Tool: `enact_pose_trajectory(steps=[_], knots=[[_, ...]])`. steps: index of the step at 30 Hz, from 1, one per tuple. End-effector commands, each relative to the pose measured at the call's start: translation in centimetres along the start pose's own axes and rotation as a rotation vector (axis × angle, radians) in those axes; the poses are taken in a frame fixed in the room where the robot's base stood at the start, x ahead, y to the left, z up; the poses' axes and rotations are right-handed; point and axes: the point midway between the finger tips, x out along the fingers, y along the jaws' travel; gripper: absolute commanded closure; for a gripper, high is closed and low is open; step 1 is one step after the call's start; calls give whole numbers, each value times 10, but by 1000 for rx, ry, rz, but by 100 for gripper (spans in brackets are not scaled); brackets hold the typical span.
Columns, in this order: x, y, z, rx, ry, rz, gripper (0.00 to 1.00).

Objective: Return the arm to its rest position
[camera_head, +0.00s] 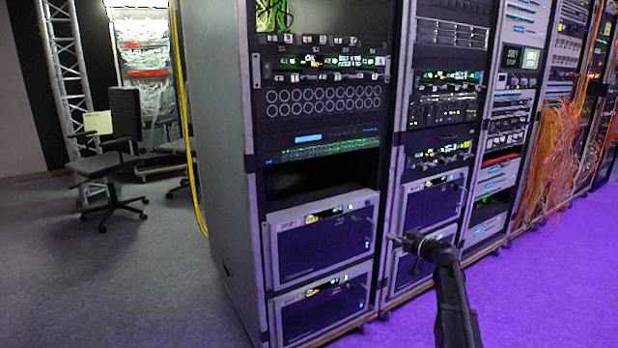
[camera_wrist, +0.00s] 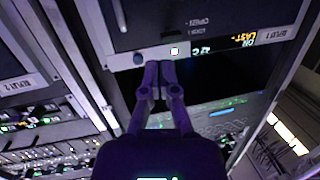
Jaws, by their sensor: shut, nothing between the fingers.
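My arm reaches up from the bottom right of the head view, and my gripper (camera_head: 402,241) points left in front of the equipment racks. In the wrist view my gripper (camera_wrist: 160,66) has its two fingers together, with nothing between them. The fingertips appear just in front of a rack unit (camera_wrist: 215,35) with a lit display and a small lit button. I cannot tell whether they touch it.
A row of equipment racks (camera_head: 322,195) runs from the middle to the right. Orange cables (camera_head: 560,150) hang at the right rack. An office chair (camera_head: 115,150), a truss (camera_head: 68,90) and a yellow cable (camera_head: 187,130) stand left. The carpet (camera_head: 120,270) at front left is clear.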

Motion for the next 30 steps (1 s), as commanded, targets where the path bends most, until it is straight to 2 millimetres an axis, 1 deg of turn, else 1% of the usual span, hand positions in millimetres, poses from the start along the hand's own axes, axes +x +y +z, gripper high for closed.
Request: enact_pose_trajectory(steps=[1,4,5,6,8,9,11,15,20,24,27,30], knots=[[0,-22,6,18,-43,-25,100],[2,-60,24,71,-154,-68,100],[2,-72,30,89,-191,-79,100],[1,-88,39,111,-244,-91,100],[-2,-110,51,147,-323,-105,100],[-4,-124,60,170,-377,-110,100],[-9,-145,72,205,-458,-112,100],[-28,-190,100,281,-652,-87,100],[-57,-233,128,361,-867,-8,100],[-89,-264,147,418,-1042,107,100],[-109,-279,156,448,-1137,195,100],[-126,-289,162,469,-1205,275,100]])
